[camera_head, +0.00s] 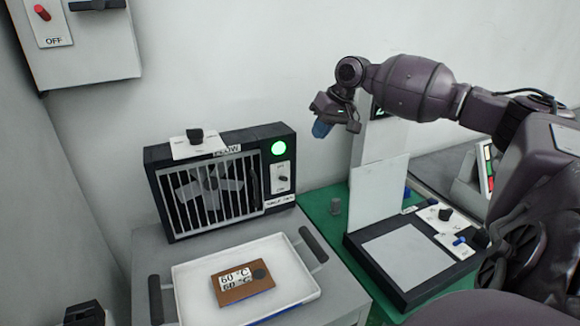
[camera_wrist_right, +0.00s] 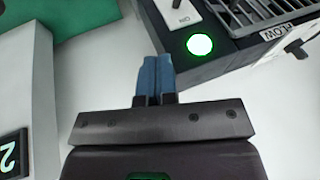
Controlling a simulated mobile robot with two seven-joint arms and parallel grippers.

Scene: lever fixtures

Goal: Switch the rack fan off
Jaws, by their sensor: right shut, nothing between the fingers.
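The rack fan (camera_head: 165,205) is a black box with a white-barred grille, standing against the wall at the back of the grey bench. Its round green lamp (camera_head: 279,148) is lit and also shows in the right wrist view (camera_wrist_right: 199,44). Below the lamp is a white switch plate (camera_head: 282,187) with a small dark lever (camera_head: 283,178); the lever's exact position is too small to tell. My right gripper (camera_head: 321,130) is shut and empty, in the air to the right of the fan. Its blue fingertips (camera_wrist_right: 153,65) are together, apart from the fan. My left gripper is not in view.
A labelled plate with a black knob (camera_head: 195,135) sits on the fan's top. A white tray (camera_head: 186,307) with a brown "60 °C" block (camera_head: 258,285) stands in front. A grey wall box (camera_head: 95,60) has a red lever. A black panel device (camera_head: 400,300) lies on green at right.

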